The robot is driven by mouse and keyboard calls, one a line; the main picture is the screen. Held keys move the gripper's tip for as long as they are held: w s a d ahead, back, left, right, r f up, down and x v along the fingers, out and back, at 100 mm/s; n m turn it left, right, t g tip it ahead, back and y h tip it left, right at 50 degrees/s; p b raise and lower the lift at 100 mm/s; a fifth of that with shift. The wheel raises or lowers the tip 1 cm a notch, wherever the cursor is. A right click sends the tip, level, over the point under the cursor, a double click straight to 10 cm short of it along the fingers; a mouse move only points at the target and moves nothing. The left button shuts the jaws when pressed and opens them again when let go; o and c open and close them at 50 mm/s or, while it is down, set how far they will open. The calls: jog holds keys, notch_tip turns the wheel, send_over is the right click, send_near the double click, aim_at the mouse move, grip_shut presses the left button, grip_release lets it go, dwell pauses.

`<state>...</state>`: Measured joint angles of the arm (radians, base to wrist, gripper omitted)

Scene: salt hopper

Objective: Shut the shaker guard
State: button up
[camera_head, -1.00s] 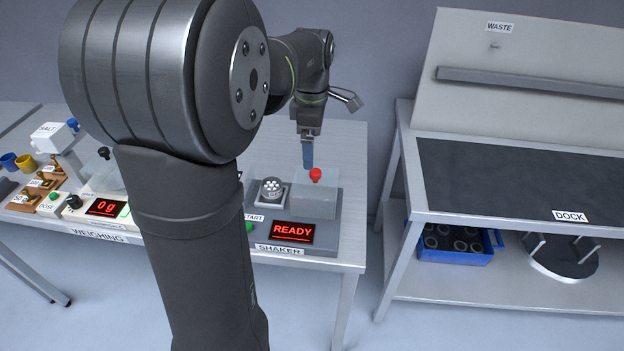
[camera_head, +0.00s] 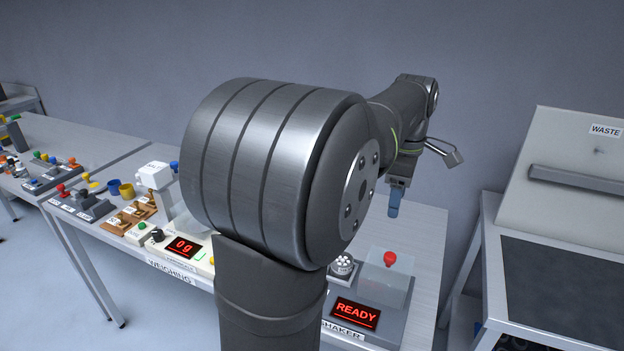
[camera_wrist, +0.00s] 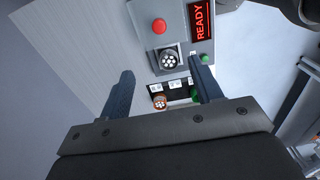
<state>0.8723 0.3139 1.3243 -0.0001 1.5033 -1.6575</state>
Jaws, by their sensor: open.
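The shaker (camera_head: 397,322) stands at the right end of the bench and its display reads READY. Its guard (camera_head: 385,285) is a clear box with a red knob (camera_head: 390,258) on top. The guard is beside the round, dotted-top container (camera_head: 343,264), not over it. In the wrist view the knob (camera_wrist: 159,26) and the container (camera_wrist: 168,60) both show. My gripper (camera_head: 393,212) points down above the guard, apart from the knob. In the wrist view its two fingers (camera_wrist: 161,68) are spread with nothing between them.
A waste panel (camera_head: 590,160) and dark-topped dock bench stand to the right. A second table (camera_head: 60,150) with small coloured parts is at far left.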

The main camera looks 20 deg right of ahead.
jog(key=c, duration=0.3)
jog(key=shift+s+d+f, duration=0.15)
jog(key=shift+f, duration=0.05)
jog(key=c, duration=0.4)
jog(key=s+d+f+m+t+y, duration=0.1)
jog(key=s+m, duration=0.1)
jog(key=s+d+f+m+t+y, duration=0.1)
jog(key=s+d+f+m, duration=0.1)
jog(key=m, duration=0.1)
jog(key=shift+f, duration=0.3)
grip_shut()
jog(key=s+d+f+m+t, duration=0.45)
jog(key=s+m, duration=0.25)
jog(key=m, duration=0.2)
send_over(405, 271)
jog(key=s+d, duration=0.1)
notch_tip(405, 271, down, 7)
jog(key=shift+w+a+t, duration=0.25)
jog(key=shift+w+a, duration=0.15)
jog(key=shift+a, duration=0.05)
